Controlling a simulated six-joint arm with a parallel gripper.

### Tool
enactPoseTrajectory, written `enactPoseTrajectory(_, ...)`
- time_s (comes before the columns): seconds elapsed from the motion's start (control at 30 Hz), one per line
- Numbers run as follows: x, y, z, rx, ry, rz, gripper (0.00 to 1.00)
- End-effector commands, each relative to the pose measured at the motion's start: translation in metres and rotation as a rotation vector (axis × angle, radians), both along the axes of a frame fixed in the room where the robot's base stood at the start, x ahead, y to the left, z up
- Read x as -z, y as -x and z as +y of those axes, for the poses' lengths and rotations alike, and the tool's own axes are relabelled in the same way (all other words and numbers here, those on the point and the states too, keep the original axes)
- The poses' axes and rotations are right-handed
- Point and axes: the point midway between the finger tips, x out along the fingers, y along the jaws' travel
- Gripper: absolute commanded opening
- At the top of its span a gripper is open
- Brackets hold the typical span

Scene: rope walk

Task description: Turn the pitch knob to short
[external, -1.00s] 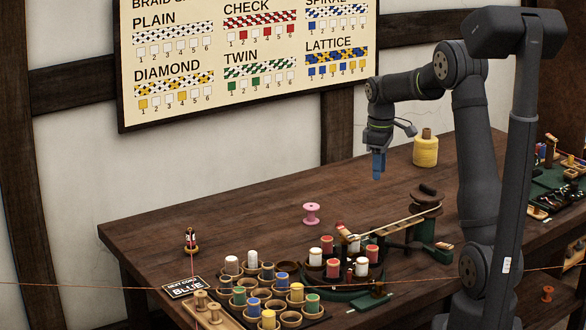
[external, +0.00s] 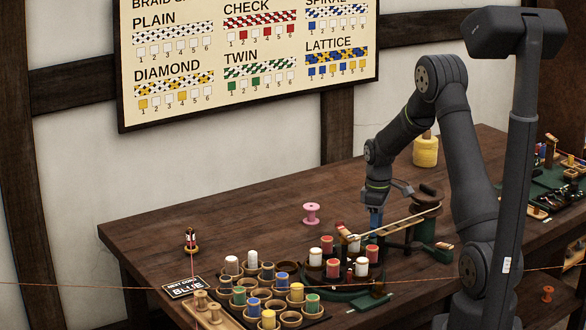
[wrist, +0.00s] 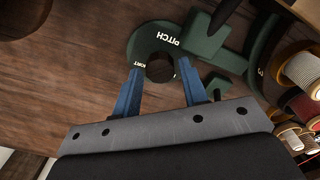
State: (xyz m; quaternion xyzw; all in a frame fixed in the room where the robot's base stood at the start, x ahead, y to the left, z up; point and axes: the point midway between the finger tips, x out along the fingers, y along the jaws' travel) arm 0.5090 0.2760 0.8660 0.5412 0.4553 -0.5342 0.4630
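The pitch knob is the dark round area (wrist: 159,69) inside a green dial plate (wrist: 145,40) marked PITCH in the wrist view. In the external view my gripper (external: 375,225) points down behind the wooden rail, and the knob is hidden there.
A wooden rail (external: 398,221) on a green stand runs close to my gripper. Braider bobbins in red and white (external: 333,267) stand in front. The table's back left is clear.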

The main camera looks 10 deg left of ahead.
Motion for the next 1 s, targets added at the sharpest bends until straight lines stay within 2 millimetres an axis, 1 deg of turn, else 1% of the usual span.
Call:
enactPoseTrajectory(0.13, 0.0068, -0.0001, -0.0001, 0.0, 0.0, 0.0, 0.4)
enactPoseTrajectory(0.37, 0.0073, -0.0002, 0.0, 0.0, 0.0, -0.001, 0.4)
enactPoseTrajectory(0.4, 0.0072, -0.0002, 0.0, 0.0, 0.0, -0.001, 0.36)
enactPoseTrajectory(0.53, 0.0071, -0.0002, 0.0, 0.0, 0.0, -0.001, 0.1)
enactPoseTrajectory(0.57, 0.0071, -0.0003, 0.0001, 0.0, -0.001, -0.001, 0.07)
enactPoseTrajectory(0.83, 0.0069, -0.0004, 0.0, 0.026, 0.0, -0.001, 0.08)
enactPoseTrajectory(1.0, 0.007, -0.0004, 0.0001, 0.1, 0.0, 0.0, 0.08)
